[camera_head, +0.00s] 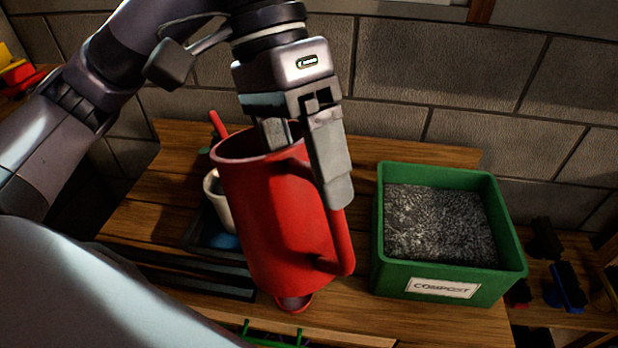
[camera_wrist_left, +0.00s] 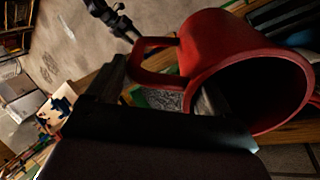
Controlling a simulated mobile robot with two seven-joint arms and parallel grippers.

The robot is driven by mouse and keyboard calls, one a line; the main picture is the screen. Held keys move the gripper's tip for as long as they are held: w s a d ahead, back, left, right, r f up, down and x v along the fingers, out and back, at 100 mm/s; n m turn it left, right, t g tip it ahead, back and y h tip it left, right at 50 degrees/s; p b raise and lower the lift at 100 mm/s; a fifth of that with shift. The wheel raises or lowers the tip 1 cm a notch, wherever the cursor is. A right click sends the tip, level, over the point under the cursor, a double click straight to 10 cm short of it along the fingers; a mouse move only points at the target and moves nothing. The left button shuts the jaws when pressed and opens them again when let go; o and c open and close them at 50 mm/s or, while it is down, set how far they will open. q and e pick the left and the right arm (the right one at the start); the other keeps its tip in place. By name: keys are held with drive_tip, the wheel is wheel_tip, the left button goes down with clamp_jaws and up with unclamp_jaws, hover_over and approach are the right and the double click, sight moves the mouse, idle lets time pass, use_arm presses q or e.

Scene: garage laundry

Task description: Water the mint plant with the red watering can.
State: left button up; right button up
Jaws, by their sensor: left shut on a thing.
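The red watering can (camera_head: 270,215) is held up over the wooden bench, its open top tilted toward the back left in the head view. A whitish pot (camera_head: 213,198) stands behind the can, mostly hidden. I cannot make out the mint plant; only a bit of green shows near the tube.
A green compost bin (camera_head: 450,280) with grey fill stands right of the can. A dark tray (camera_head: 190,255) lies left, under the pot. A small red round thing (camera_head: 293,304) shows below the can. A block wall (camera_head: 440,60) closes the back.

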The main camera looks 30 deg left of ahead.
use_arm(q)
drive_tip(key=shift+w+a+r+g+h, duration=0.15)
drive_tip(key=shift+a+r+g+h, duration=0.15)
drive_tip(key=shift+r, duration=0.35)
drive_tip(key=shift+w+a+r+g+h, duration=0.1)
drive_tip(key=shift+a+r+h, duration=0.15)
drive_tip(key=shift+r+h, duration=0.3)
drive_tip(key=shift+w+a+r+g+h, duration=0.15)
drive_tip(key=shift+a+r+g+h, duration=0.1)
drive_tip(key=shift+r, duration=0.5)
drive_tip(key=shift+w+a+r+h, duration=0.2)
drive_tip(key=shift+a+r, duration=0.1)
drive_tip(key=shift+r, duration=0.25)
drive_tip(key=shift+w+a+r+h, duration=0.1)
drive_tip(key=shift+a+r+h, duration=0.15)
drive_tip(key=shift+r, duration=0.3)
drive_tip(key=shift+r+g, duration=0.1)
drive_tip(key=shift+g, duration=0.15)
drive_tip(key=shift+w+a+r+h, duration=0.2)
drive_tip(key=shift+a+r+h, duration=0.1)
drive_tip(key=shift+r, duration=0.15)
drive_tip(key=shift+w+a+r+h, duration=0.15)
drive_tip(key=shift+a+r, duration=0.15)
drive_tip(key=shift+r, duration=0.15)
idle(1.1)
